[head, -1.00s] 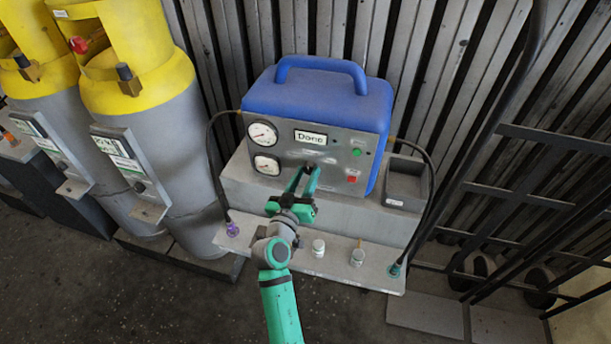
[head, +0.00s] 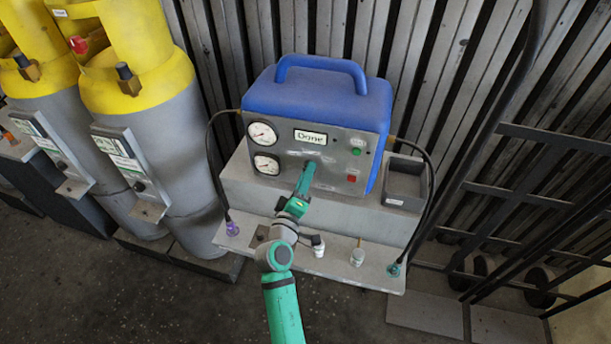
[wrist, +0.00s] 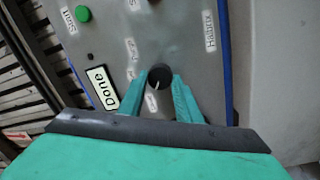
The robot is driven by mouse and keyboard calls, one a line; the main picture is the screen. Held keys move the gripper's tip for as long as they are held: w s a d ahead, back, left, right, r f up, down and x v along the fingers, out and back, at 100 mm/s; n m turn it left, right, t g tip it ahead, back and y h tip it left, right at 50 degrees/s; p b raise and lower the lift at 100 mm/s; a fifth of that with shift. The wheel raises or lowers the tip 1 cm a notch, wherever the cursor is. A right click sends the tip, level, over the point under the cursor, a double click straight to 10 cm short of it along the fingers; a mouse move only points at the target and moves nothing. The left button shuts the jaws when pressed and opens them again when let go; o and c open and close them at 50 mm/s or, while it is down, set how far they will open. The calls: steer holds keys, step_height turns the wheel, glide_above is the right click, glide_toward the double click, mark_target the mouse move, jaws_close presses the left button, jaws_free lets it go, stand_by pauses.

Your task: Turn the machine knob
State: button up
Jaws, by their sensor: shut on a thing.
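The machine is a blue case (head: 320,98) with a grey front panel, standing on a grey ledge. Its black round knob (wrist: 159,76) shows in the wrist view, with a light pointer line on its face. My gripper (wrist: 160,88) is shut on the knob, one green finger on each side. In the head view my gripper (head: 308,168) reaches the panel below the display, and its fingers hide the knob. The display (head: 310,137) reads "Done"; it also shows in the wrist view (wrist: 102,88).
Two gauges (head: 262,133) are at the panel's left. A green button (head: 356,152) and a red button (head: 351,178) are at its right. Yellow-topped cylinders (head: 140,110) stand left, a dark cart (head: 545,190) right.

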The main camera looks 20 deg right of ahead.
steer(key=shift+n, duration=0.6)
steer(key=o, duration=1)
steer(key=shift+o, duration=0.2)
steer(key=v, duration=1.1)
steer(key=shift+f, duration=0.15)
